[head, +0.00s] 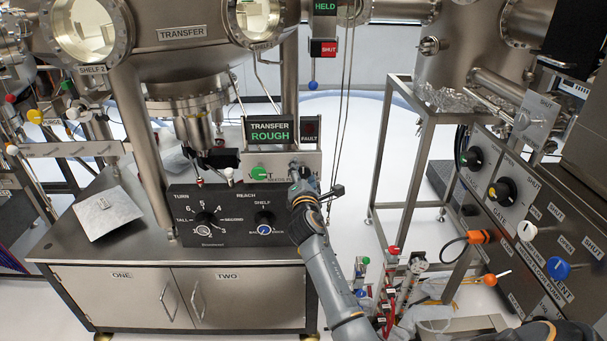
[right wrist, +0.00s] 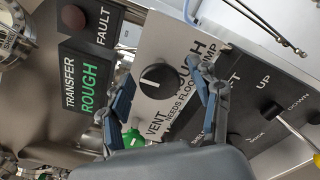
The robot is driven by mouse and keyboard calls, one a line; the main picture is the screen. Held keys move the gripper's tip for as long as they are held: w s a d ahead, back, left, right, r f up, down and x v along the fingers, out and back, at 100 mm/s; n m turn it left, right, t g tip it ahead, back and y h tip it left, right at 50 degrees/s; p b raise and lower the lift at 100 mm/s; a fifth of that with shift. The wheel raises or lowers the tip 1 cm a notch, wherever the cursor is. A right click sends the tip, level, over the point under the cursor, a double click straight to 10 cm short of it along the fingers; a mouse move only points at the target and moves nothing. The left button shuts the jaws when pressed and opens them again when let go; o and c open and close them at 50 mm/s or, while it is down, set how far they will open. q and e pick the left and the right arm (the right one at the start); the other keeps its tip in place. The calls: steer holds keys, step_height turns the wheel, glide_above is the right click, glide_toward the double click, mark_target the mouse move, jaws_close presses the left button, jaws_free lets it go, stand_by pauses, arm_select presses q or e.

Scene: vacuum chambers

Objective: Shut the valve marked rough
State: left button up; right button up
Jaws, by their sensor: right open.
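The valve marked ROUGH is a round black knob (right wrist: 159,81) with a white pointer line, set on a pale panel (head: 232,160) on the bench. The printed word ROUGH is partly covered by my finger in the right wrist view. My right gripper (right wrist: 160,88) is open, with one finger on each side of the knob; I cannot tell whether they touch it. In the head view my right gripper (head: 303,184) is at the panel's right end and hides part of it. A green knob (head: 259,173) marked VENT is to the left. My left gripper is not in view.
A lit sign reading TRANSFER ROUGH (head: 270,133) and a dark FAULT lamp (head: 310,130) stand above the panel. A black control box (head: 220,228) with dials is in front, below it. A steel vessel leg (head: 143,150) rises on the left. Floor shows to the right.

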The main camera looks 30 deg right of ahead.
steer(key=c, duration=1.2)
steer(key=m+b, duration=0.1)
steer(key=m, duration=0.3)
steer(key=shift+f+m+b, duration=0.1)
steer(key=shift+m+b, duration=0.3)
steer(key=m+b, duration=0.1)
steer(key=m, duration=0.3)
steer(key=shift+m, duration=0.3)
steer(key=m+b, duration=0.1)
steer(key=m, duration=0.3)
steer(key=shift+m+b, duration=0.6)
steer(key=shift+m, duration=1.6)
